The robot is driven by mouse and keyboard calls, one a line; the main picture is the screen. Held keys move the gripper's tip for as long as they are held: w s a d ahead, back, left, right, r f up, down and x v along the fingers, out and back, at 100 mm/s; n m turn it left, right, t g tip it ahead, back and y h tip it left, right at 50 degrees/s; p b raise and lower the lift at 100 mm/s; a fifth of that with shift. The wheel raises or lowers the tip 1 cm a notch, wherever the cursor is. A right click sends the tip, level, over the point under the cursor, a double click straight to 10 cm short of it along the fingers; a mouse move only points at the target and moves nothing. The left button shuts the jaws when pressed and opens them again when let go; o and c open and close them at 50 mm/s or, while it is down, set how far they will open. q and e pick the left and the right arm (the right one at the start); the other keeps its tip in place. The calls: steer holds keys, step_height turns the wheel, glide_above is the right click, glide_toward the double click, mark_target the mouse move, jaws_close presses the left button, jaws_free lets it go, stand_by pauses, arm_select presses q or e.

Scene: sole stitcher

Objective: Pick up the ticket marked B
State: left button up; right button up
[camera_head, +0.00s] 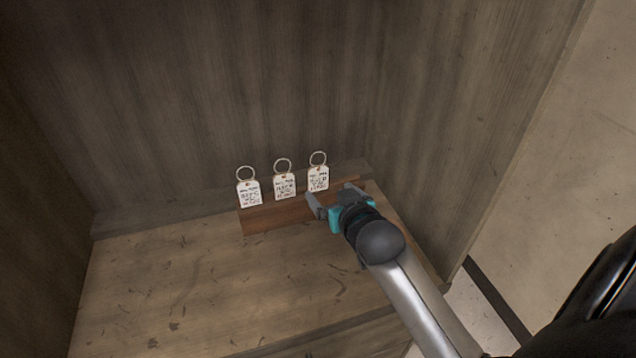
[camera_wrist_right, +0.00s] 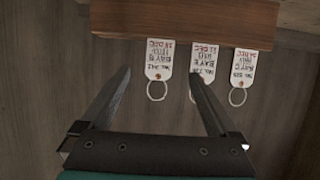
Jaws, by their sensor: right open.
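Three white tickets with metal rings stand in a row in a wooden block (camera_head: 290,213), rings up in the head view: a left ticket (camera_head: 250,193), a middle ticket (camera_head: 285,186) and a right ticket (camera_head: 318,178). The lettering is too small and blurred to tell surely which is marked B. My right gripper (camera_head: 330,193) is open and empty, just in front of the right ticket. In the right wrist view, upside down, that ticket (camera_wrist_right: 159,60) appears between the open fingertips (camera_wrist_right: 158,75), apparently untouched. The middle ticket (camera_wrist_right: 203,62) is by one finger. My left gripper is not in view.
The block (camera_wrist_right: 180,22) stands on a wooden shelf (camera_head: 190,290) against a wooden back panel (camera_head: 270,80). A side panel (camera_head: 460,130) rises on the right, close to my right arm. The shelf's left and front are clear.

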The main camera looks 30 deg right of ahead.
mark_target(318, 180)
steer(key=b+x, duration=0.2)
steer(key=x, duration=0.5)
steer(key=shift+w+f, duration=0.15)
steer(key=shift+f, duration=0.05)
steer(key=shift+w, duration=0.1)
steer(key=c, duration=1.4)
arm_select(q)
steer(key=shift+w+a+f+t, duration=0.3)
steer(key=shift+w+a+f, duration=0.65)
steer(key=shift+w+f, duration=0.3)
arm_select(e)
steer(key=shift+r, duration=0.1)
